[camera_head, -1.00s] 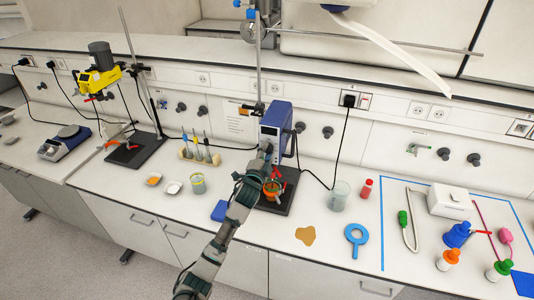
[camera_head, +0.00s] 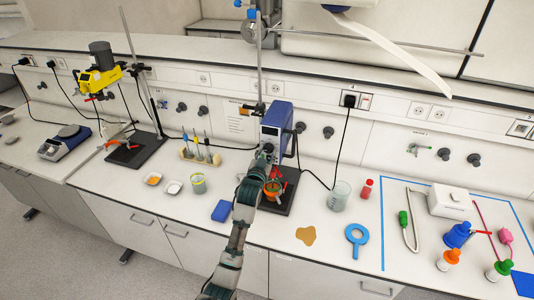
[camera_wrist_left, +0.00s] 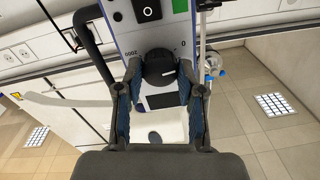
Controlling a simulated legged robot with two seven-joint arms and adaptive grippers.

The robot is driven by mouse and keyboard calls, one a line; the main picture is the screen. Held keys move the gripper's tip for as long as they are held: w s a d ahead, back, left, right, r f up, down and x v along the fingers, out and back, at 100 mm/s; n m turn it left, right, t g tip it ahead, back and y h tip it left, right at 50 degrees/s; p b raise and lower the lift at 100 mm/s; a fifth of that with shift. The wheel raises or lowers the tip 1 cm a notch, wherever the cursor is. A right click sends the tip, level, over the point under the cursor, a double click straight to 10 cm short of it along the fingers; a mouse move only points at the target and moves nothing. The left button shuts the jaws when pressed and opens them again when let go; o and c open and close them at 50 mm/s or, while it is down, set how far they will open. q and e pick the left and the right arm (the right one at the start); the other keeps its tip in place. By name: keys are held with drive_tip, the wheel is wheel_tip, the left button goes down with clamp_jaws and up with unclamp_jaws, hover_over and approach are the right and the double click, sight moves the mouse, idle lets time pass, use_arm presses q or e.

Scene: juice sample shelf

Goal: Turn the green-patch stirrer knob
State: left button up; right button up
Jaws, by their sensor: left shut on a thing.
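The blue-and-grey stirrer unit (camera_head: 277,117) stands on its rod stand on the bench. Its front panel (camera_wrist_left: 130,38) fills the upper middle of the left wrist view, with a small green patch (camera_wrist_left: 180,5) at the top. The black knob (camera_wrist_left: 158,64) lies on this panel below a switch (camera_wrist_left: 146,10). My left gripper (camera_wrist_left: 159,84) has its two fingers on either side of the knob and is shut on it. In the head view the left gripper (camera_head: 265,155) reaches the unit's front and hides the knob. My right gripper is not in view.
An orange-rimmed beaker (camera_head: 272,187) stands on the black base close below my gripper. A glass beaker (camera_head: 339,195) and red-capped bottle (camera_head: 366,189) stand right of it. A blue block (camera_head: 221,211) lies left. A yellow stirrer (camera_head: 98,80) stands farther left.

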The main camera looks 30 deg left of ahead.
use_arm(q)
drive_tip(key=shift+d+f+n, duration=0.1)
drive_tip(key=shift+f+n, duration=0.15)
drive_tip(key=shift+n, duration=0.8)
drive_tip(key=shift+f+n, duration=0.2)
drive_tip(key=shift+n, duration=0.85)
drive_tip(key=o, duration=1)
drive_tip(key=shift+c, duration=0.2)
drive_tip(key=shift+o, duration=0.9)
drive_tip(key=shift+w+r, duration=0.1)
drive_tip(key=shift+r, duration=0.1)
